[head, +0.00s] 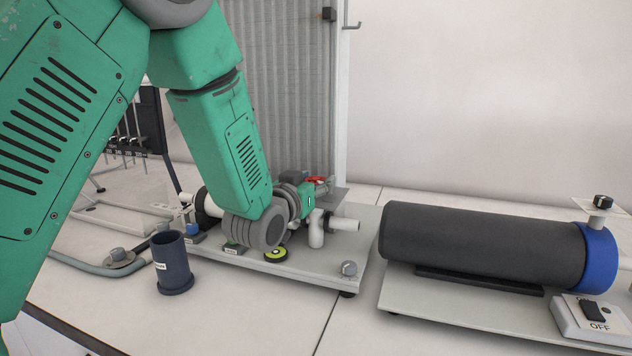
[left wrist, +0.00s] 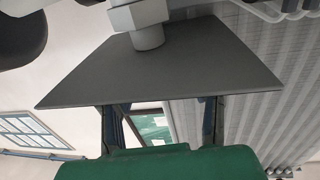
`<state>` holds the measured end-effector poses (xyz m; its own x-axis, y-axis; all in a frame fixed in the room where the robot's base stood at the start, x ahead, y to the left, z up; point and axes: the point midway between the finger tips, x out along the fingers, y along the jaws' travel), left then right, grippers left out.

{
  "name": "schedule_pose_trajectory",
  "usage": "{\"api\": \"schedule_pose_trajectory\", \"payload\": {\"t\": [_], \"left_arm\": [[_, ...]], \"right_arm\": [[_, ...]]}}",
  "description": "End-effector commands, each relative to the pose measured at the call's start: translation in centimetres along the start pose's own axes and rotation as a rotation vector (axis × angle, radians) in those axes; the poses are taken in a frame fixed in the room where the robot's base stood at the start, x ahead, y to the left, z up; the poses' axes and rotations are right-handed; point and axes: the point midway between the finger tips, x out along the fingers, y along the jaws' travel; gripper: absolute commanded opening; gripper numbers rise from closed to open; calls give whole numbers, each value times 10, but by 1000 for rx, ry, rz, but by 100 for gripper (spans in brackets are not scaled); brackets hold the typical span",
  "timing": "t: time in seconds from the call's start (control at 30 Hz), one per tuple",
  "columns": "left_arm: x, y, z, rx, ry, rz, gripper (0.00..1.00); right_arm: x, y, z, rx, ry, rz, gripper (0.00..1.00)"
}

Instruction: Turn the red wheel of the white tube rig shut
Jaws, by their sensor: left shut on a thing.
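The white tube rig (head: 316,232) stands on a pale grey base board in the middle of the head view, with white pipe elbows and stubs. Its red wheel (head: 316,179) shows as a small red piece on top, partly hidden by my gripper. My left gripper (head: 324,187) reaches in from the left and is shut at the red wheel. In the left wrist view, a grey plate (left wrist: 150,75) with a pale hexagonal fitting (left wrist: 143,17) covers the fingertips, and the red wheel does not show. My right gripper is in neither view.
A dark blue cup (head: 172,264) stands left of the base board (head: 310,268). A black cylinder (head: 480,245) with a blue end lies on a board at right, near an OFF switch box (head: 592,315). A ribbed grey panel (head: 290,80) rises behind the rig.

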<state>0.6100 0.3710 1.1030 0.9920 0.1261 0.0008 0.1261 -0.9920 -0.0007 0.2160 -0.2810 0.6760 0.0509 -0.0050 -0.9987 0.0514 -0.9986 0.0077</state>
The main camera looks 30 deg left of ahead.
Motion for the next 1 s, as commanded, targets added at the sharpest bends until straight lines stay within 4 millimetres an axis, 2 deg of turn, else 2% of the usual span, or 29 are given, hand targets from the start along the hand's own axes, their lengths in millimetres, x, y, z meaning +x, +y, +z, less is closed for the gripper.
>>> {"api": "schedule_pose_trajectory", "payload": {"t": [0.2, 0.53, 0.57, 0.6, 0.63, 1.0], "left_arm": [[0, -2, 1, -3, -2, 85, 15], [0, -1, 2, -1, -3, 103, 15], [0, -1, 2, -1, -3, 103, 47], [0, -1, 2, 0, -4, 102, 61], [0, -1, 2, 0, -4, 102, 66], [-6, -2, 0, -1, -1, 102, 66]], "right_arm": [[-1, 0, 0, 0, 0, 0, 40], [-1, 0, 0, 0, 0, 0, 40], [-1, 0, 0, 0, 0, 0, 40], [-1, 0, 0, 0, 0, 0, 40], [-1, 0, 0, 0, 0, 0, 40], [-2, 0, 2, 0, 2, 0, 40]]}}
